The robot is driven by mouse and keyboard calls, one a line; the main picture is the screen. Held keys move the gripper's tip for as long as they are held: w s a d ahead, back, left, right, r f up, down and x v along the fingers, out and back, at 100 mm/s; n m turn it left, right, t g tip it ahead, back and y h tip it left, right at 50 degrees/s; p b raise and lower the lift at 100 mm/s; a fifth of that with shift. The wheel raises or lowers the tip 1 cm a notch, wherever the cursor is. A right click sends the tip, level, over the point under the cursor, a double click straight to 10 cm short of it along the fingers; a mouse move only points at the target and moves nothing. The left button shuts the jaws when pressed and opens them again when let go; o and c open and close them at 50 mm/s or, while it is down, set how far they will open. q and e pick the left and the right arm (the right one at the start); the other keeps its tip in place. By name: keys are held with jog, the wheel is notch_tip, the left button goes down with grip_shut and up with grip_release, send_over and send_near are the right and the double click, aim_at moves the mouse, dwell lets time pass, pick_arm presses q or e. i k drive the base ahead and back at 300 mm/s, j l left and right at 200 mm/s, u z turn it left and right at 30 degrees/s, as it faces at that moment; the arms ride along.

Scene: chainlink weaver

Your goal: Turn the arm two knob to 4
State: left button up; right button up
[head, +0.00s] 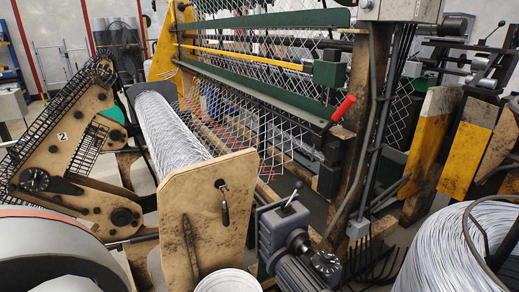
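The tan machine arm marked 2 (62,136) stands at the left of the head view, worn and stained, with black cable chain along its upper edge. A round black knob (35,180) sits at its left corner. Another black round part (122,217) is at its lower right, and one more (104,70) is at its top. I cannot tell which of these is the arm two knob, and no setting on them is readable. Neither of my grippers shows in this view.
A roll of wire mesh (170,130) lies behind a tan end plate (208,215). A grey motor unit (287,237) with a lever and dial stands right of it. A wire coil (455,250) fills the lower right. A large rounded grey-white object (50,250) blocks the lower left.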

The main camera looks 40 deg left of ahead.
aim_at(34, 183)
jog(key=u, duration=2.5)
